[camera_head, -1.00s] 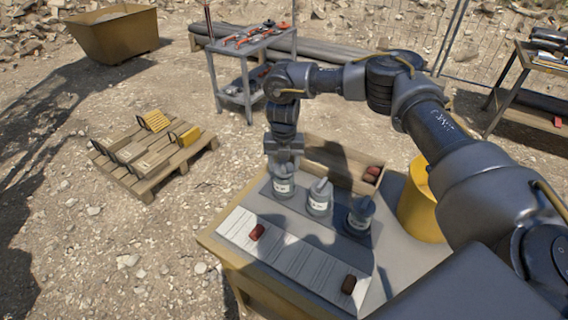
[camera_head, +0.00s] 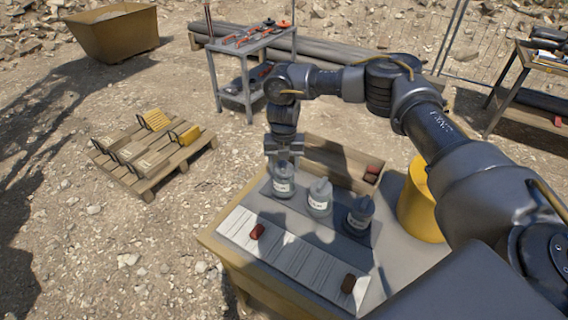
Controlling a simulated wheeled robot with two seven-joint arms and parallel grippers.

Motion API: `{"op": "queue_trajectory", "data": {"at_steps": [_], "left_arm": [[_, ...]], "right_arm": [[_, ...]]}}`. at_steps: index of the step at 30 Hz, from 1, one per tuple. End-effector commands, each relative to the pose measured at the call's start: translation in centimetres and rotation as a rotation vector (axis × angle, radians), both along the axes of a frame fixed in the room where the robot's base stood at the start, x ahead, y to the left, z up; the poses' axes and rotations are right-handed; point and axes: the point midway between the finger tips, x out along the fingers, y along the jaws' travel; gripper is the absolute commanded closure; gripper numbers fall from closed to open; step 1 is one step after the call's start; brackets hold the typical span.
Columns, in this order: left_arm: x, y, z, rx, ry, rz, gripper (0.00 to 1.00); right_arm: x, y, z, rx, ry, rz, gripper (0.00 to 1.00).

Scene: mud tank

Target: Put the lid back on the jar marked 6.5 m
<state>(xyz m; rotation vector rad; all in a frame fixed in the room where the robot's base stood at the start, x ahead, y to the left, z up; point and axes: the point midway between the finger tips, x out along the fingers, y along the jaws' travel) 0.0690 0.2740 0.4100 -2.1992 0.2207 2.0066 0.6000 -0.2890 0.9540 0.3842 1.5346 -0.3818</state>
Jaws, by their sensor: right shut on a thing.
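Three grey jars with white labels stand in a row on a dark strip on the table (camera_head: 395,262): a left jar (camera_head: 283,187), a middle jar (camera_head: 319,203) and a right jar (camera_head: 359,220). The label print is too small to read, so I cannot tell which is marked 6.5 m. My right gripper (camera_head: 284,162) points down at the top of the left jar, shut on what seems to be its lid, which is mostly hidden by the fingers. I cannot tell whether the lid is seated. The middle and right jars have pointed grey tops. My left gripper is not in view.
A pale ribbed board (camera_head: 283,258) in front of the jars carries a red-brown lump (camera_head: 257,231) and a darker lump (camera_head: 348,284). A wooden box (camera_head: 335,172) with reddish lumps stands behind the jars. A yellow drum (camera_head: 420,208) stands at the right.

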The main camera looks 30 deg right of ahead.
Motion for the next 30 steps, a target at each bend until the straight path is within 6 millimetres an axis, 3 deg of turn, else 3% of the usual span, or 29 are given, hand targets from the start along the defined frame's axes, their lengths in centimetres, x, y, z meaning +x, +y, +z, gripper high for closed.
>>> {"op": "queue_trajectory", "data": {"at_steps": [9,10,15,21,25,30], "left_arm": [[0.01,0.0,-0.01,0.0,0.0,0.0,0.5],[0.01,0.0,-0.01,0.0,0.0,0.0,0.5],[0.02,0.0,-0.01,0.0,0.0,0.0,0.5],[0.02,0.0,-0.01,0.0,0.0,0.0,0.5],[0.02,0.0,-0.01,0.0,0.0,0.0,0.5],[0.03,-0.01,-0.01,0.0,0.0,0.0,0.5]], "right_arm": [[-0.01,-0.02,-0.02,0.0,0.0,-0.001,0.65],[-0.01,-0.02,-0.02,0.0,0.0,-0.001,0.41],[-0.01,-0.02,-0.02,0.0,0.001,-0.001,0.19],[-0.02,-0.02,-0.02,0.0,0.001,-0.001,0.18],[-0.02,-0.01,-0.03,0.0,0.001,-0.001,0.01],[-0.02,-0.01,-0.03,0.0,0.001,-0.001,0.0]]}}
